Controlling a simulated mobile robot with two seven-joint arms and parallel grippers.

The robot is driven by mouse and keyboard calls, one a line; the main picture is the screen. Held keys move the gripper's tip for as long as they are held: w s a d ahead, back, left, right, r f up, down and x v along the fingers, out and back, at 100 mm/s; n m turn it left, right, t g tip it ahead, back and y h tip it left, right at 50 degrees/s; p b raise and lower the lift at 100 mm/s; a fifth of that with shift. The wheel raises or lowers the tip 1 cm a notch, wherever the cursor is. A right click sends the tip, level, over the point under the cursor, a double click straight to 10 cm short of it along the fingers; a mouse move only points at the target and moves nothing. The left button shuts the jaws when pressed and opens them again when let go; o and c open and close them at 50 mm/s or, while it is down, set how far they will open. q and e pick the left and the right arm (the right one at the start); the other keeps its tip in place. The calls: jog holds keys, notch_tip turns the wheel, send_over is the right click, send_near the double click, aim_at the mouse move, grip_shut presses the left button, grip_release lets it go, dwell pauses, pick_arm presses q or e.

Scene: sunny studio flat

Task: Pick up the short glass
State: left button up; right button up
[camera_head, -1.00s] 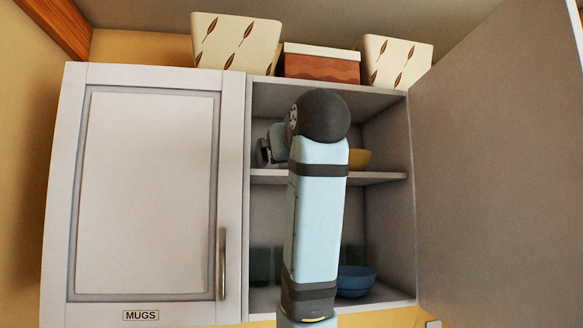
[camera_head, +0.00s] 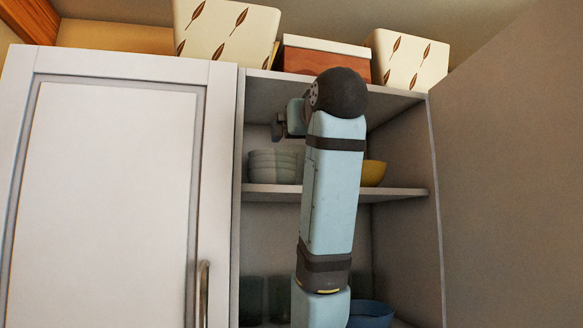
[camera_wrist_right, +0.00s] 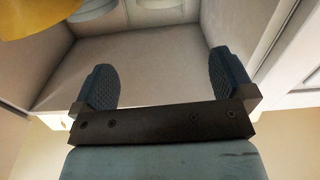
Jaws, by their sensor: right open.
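Two dark greenish glasses, a left one (camera_head: 252,297) and a right one (camera_head: 280,297), stand on the lower shelf of the open cupboard in the head view. My right gripper (camera_head: 279,126) is above the upper shelf, in front of a pale stack of dishes (camera_head: 272,166). It is well above the glasses. In the right wrist view, my right gripper (camera_wrist_right: 162,85) is open with nothing between its fingers. My left gripper is not in view.
A yellow bowl (camera_head: 373,173) sits on the upper shelf (camera_head: 400,194), and a blue bowl (camera_head: 370,314) below. My right arm hides the cupboard's middle. A closed door (camera_head: 105,200) is at left, an open door (camera_head: 510,180) at right. Boxes stand on top.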

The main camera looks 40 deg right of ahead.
aim_at(293, 150)
jog(key=p+x, duration=0.1)
jog(key=x, duration=0.2)
jog(key=p+x, duration=0.1)
jog(key=x, duration=0.2)
jog(key=f+p+x, duration=0.1)
jog(key=x, duration=0.3)
jog(key=shift+s+d+f+p, duration=0.1)
jog(key=shift+s+d+p, duration=0.05)
jog(key=shift+d+p, duration=0.15)
jog(key=shift+a, duration=0.1)
jog(key=shift+c, duration=1)
jog(key=c, duration=0.8)
jog(key=shift+o, duration=0.2)
